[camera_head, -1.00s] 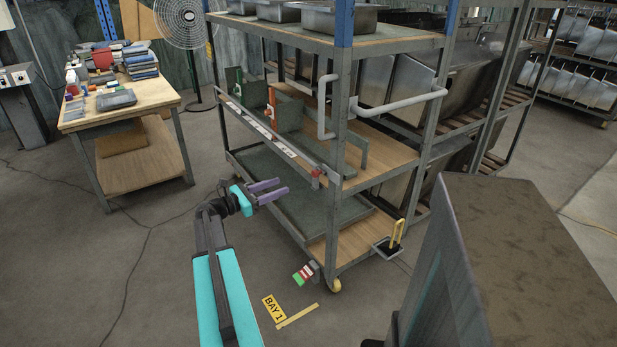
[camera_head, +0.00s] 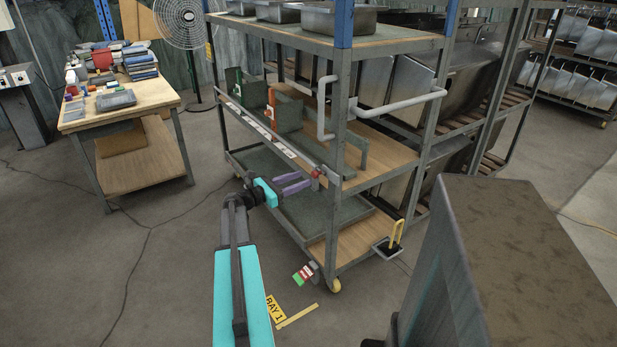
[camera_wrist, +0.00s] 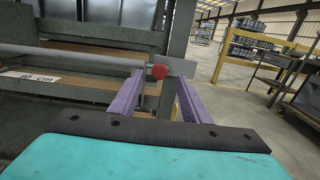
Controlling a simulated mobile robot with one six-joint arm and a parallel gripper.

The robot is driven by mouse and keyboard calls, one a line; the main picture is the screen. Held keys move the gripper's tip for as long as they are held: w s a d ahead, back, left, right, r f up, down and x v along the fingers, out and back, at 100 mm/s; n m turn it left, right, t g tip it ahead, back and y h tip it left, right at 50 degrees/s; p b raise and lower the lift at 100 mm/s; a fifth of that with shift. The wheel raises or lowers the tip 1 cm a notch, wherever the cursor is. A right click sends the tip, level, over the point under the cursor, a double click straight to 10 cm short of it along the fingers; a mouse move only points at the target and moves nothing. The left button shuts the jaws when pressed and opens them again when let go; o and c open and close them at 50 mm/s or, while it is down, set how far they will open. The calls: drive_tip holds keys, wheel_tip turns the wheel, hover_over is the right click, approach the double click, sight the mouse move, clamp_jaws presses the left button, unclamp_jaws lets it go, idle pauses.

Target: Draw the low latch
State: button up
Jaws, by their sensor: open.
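A red round knob (camera_head: 316,172) sits at the near right end of a grey bar along the rack's middle shelf edge. I take it as the latch, but cannot be sure. In the wrist view the red knob (camera_wrist: 159,71) appears between my finger ends, in front of a grey plate and post. My gripper (camera_head: 305,178) is open and empty, with purple fingers and a turquoise body, just left of the knob. Its fingers also flank the knob in the wrist view (camera_wrist: 161,82). I cannot tell whether they touch it.
The metal rack's corner post (camera_head: 335,220) stands just right of the knob. A yellow handle (camera_head: 397,234) is on the lower right side, and a white grab rail (camera_head: 400,104) is above. A workbench (camera_head: 120,110) stands at left. The floor between bench and rack is clear.

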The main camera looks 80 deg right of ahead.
sight(313, 175)
drive_tip(key=shift+x, duration=2.25)
clamp_jaws()
